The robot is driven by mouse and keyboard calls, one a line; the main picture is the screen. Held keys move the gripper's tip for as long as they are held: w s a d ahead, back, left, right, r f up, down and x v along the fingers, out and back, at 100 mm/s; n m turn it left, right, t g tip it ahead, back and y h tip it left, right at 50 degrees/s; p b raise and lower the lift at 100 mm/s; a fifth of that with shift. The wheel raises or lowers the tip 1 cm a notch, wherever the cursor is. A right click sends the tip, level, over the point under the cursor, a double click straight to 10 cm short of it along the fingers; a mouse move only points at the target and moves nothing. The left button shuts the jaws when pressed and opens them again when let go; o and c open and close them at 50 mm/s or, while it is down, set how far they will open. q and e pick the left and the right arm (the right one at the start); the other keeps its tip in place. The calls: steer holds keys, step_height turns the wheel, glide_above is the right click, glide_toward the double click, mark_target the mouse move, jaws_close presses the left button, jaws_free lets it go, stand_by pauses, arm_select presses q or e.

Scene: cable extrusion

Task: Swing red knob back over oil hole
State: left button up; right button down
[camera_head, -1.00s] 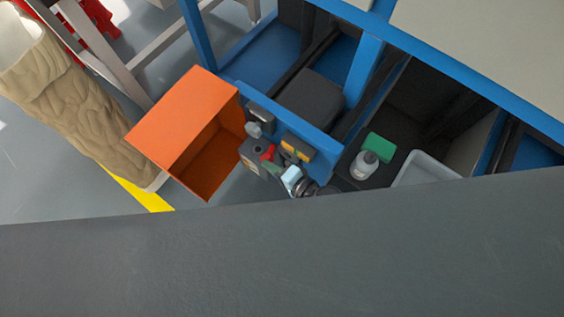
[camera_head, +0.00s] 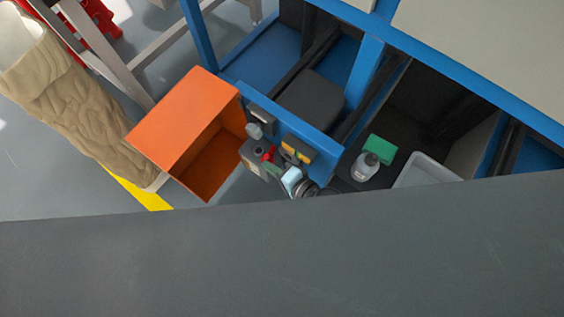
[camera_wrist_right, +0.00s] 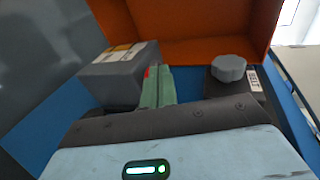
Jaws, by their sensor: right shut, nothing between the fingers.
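The red knob (camera_head: 267,155) shows as a small red patch at the side of a small grey box (camera_head: 252,158) beside the machine. A sliver of the knob (camera_wrist_right: 147,72) also shows in the right wrist view, mostly hidden behind my fingers. The top of the grey box has a dark round spot that may be the oil hole; it is too small to be sure. My right gripper (camera_head: 273,168) has its green fingertips right by the red knob; I cannot tell whether they touch it. In the right wrist view its fingers (camera_wrist_right: 157,85) are together and empty. My left gripper is not in view.
An orange open box (camera_head: 170,120) stands left of the machine. A grey round knob (camera_wrist_right: 228,68) sits right of my fingers in the wrist view. A dark grey surface fills the foreground.

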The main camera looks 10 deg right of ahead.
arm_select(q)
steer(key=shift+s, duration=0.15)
arm_select(e)
steer(key=shift+w+d, duration=0.1)
steer(key=shift+d, duration=0.1)
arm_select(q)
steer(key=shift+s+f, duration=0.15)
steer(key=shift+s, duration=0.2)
arm_select(e)
steer(key=shift+w+d+r, duration=0.15)
steer(key=shift+w+d, duration=0.15)
steer(key=shift+d, duration=0.45)
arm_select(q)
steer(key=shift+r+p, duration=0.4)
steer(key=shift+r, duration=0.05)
arm_select(e)
steer(key=s+v, duration=0.1)
steer(key=v, duration=0.7)
steer(key=shift+a, duration=0.45)
